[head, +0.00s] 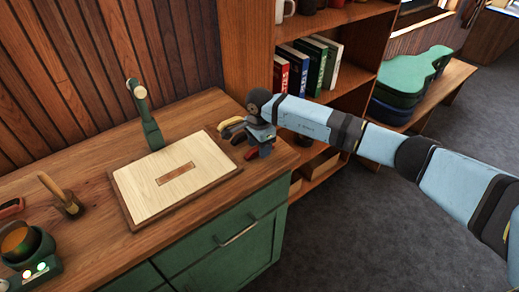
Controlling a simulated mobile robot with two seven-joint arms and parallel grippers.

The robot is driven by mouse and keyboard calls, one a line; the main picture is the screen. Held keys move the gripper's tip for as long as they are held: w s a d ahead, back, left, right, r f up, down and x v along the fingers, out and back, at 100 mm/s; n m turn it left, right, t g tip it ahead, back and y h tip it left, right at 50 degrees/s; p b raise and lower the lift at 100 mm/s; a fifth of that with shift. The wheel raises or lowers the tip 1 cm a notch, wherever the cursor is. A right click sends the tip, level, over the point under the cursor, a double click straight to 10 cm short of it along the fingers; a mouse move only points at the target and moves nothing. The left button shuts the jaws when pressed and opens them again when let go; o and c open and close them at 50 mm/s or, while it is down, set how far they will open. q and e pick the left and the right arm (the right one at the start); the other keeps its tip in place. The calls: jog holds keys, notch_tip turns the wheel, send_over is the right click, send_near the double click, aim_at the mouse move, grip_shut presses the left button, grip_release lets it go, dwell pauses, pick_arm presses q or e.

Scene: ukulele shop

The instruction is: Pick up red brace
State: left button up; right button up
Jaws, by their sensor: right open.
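My right gripper (255,138) is open at the back right end of the wooden counter, its arm coming in from the right. A small red piece (252,153), likely the red brace, shows just below the gripper, partly hidden by it. I cannot tell whether the fingers touch it or are around it. Small yellow curved pieces (231,126) lie just left of the gripper. My left gripper is not in view.
A pale board (140,190) with a reddish-brown strip lies mid-counter. A green upright stand (149,125) is behind it. A green pot device (35,262) and wooden-handled tool (68,203) stand left. A bookshelf (350,70) rises behind the arm.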

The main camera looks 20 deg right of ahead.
grip_shut()
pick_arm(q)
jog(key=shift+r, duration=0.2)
pick_arm(e)
jog(key=shift+r, duration=0.15)
